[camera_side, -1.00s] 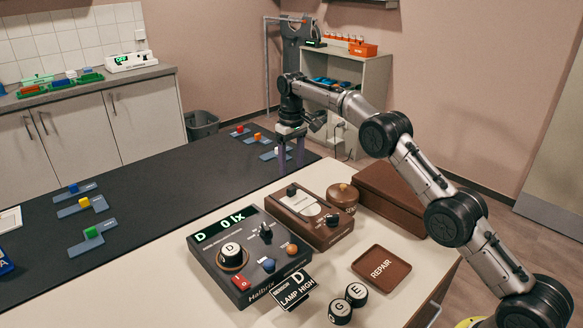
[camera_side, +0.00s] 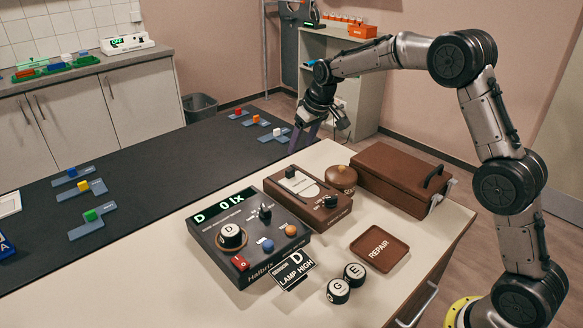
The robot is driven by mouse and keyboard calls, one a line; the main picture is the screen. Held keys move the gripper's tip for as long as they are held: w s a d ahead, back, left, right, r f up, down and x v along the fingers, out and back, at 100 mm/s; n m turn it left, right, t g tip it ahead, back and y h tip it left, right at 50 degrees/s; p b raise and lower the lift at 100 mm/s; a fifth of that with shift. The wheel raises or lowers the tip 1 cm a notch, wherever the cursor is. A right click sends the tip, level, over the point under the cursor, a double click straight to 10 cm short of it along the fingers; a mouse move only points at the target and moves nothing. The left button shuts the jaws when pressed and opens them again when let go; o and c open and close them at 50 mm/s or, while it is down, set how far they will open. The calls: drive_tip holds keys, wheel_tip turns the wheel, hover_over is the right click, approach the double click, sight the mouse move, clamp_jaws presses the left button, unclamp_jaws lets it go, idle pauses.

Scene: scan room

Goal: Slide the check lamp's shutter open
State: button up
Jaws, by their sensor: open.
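The check lamp appears to be the brown box (camera_side: 308,213) in the middle of the table, with a pale top plate. A small black knob (camera_side: 290,171) stands at its far left end, and a black dial (camera_side: 330,201) sits near its front right edge. I cannot tell for sure which part is the shutter. My gripper (camera_side: 302,148) is open and empty. It is tilted, with its fingers pointing down, in the air behind the box and apart from it. The dark meter (camera_side: 250,235) beside the box reads "D 0 lx".
A round brown pot (camera_side: 342,178) and a large brown case (camera_side: 398,178) stand right of the box. A "REPAIR" tray (camera_side: 380,247), two round black pieces (camera_side: 347,283) and a "LAMP HIGH" sign (camera_side: 294,271) lie in front. The dark mat (camera_side: 140,215) has much free room.

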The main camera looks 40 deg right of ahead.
sight(290, 170)
drive_tip(key=x, duration=1.1)
drive_tip(key=shift+w, duration=0.2)
clamp_jaws()
idle(1.4)
